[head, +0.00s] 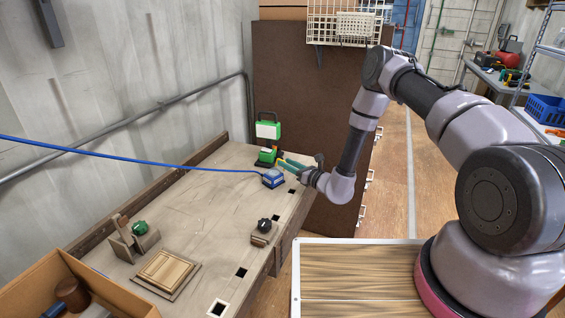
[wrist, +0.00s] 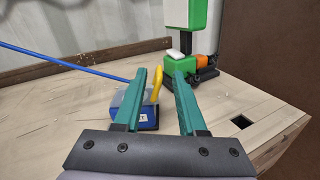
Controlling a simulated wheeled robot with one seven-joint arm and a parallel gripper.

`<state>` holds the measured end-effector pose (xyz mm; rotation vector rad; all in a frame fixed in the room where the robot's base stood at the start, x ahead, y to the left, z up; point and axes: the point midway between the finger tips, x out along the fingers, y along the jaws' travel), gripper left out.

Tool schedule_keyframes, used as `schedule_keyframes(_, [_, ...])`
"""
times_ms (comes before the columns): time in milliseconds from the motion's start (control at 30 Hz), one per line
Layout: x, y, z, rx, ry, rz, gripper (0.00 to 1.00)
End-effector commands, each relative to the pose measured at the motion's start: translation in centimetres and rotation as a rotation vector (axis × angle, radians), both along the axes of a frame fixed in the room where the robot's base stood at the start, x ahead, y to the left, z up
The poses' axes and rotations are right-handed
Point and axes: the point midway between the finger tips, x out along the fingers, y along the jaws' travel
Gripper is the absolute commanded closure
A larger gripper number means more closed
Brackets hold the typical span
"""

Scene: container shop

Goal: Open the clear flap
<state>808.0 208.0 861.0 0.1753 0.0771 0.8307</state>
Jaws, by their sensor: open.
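A small blue box (head: 273,179) with a pale top sits on the workbench, at the end of a blue cable. In the wrist view the blue box (wrist: 143,114) shows partly behind my left finger, with a white label on its front. A yellow curved piece (wrist: 156,84) stands up between my fingers. I cannot clearly make out a clear flap; it may be part of this box. My gripper (wrist: 158,72) has two teal fingers apart, with nothing clearly held between them. In the head view my gripper (head: 283,163) is low over the bench beside the box.
A green and black device (head: 267,140) stands just behind the box, close to my fingers. The blue cable (head: 130,151) crosses left above the bench. A black knob block (head: 263,230), wooden panel (head: 166,273) and cardboard box (head: 50,280) are nearer. The bench middle is clear.

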Motion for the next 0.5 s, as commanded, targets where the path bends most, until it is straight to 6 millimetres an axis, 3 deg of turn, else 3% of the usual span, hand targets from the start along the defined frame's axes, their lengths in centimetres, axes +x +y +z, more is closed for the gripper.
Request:
schedule_keyframes(200, [1.6, 1.8, 0.0, 0.0, 0.0, 0.001, 0.6])
schedule_keyframes(500, [1.9, 2.1, 0.0, 0.0, 0.001, 0.001, 0.6])
